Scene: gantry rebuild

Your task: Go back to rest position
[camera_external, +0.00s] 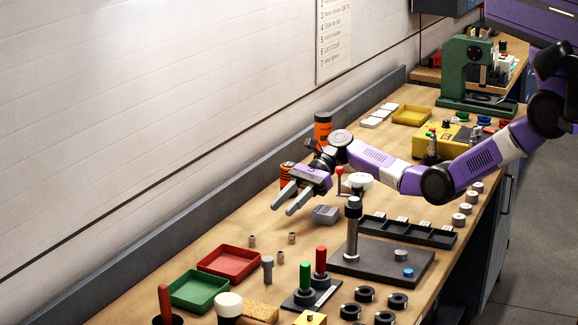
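My gripper (286,199) is at the end of my purple and white arm, which reaches in from the right over the workbench (218,234). Its two grey fingers point to the lower left and stand apart. Nothing shows between them. The gripper is above the back half of the bench. A grey block (326,214) lies on the bench just right of the fingers. I cannot tell the exact height of the fingers above the bench.
A dark plate with an upright post (352,232) stands right of the gripper. A red tray (229,262), a green tray (198,291) and red and green handled tools are in front. An orange cylinder (322,127) stands behind my wrist. A green press (464,70) is far back.

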